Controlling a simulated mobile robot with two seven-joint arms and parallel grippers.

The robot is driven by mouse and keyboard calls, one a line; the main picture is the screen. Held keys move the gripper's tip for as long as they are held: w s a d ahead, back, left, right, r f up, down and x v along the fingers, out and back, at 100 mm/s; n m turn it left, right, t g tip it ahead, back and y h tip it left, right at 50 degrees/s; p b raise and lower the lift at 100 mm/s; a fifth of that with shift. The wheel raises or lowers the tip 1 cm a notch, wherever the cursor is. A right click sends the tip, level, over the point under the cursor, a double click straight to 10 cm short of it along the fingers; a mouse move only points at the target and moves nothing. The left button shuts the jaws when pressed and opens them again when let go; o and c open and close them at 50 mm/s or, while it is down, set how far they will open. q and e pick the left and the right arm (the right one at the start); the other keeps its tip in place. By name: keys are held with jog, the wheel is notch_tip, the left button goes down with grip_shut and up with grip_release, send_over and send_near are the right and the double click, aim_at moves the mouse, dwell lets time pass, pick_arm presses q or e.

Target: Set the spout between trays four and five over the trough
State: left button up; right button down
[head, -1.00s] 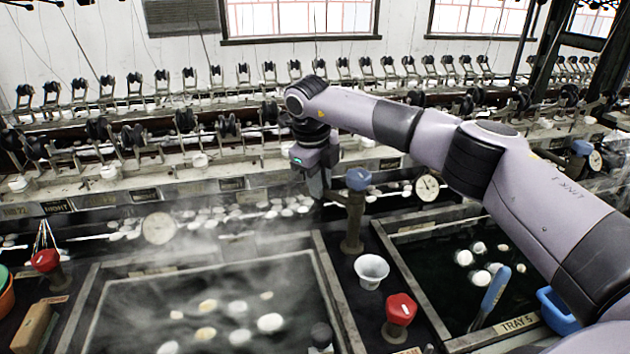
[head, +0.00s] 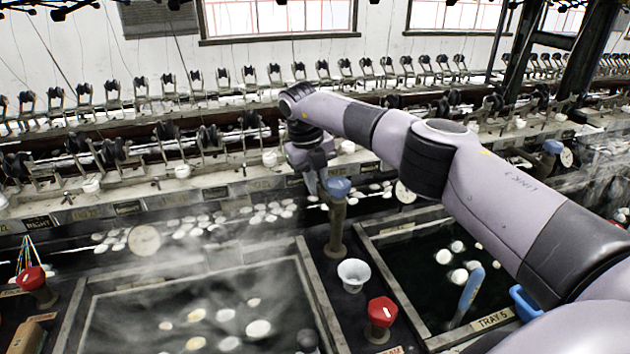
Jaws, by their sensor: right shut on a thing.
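The spout (head: 337,225) is a brownish upright post with a blue cap, standing on the dark strip between two square basins. The right basin carries a "TRAY 5" label (head: 493,320); the left basin (head: 318,300) steams. My right gripper (head: 323,190) is just behind and left of the blue cap, shut on a part of the spout; its fingertips and the held part are mostly hidden. A long dark trough (head: 225,238) with white cocoons runs behind the basins. My left gripper is not in view.
A white funnel-shaped cup (head: 353,274) and a red knob (head: 381,312) stand in front of the spout. A blue handle (head: 470,292) leans in the right basin. Steam blurs the left basin.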

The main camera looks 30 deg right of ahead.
dwell(0.3)
jog(key=c, duration=1.1)
grip_release()
jog(key=shift+o, duration=0.2)
notch_tip(320, 180, up, 7)
jog(key=a, duration=0.1)
jog(key=shift+a+b, duration=0.2)
jog(key=shift+b, duration=0.2)
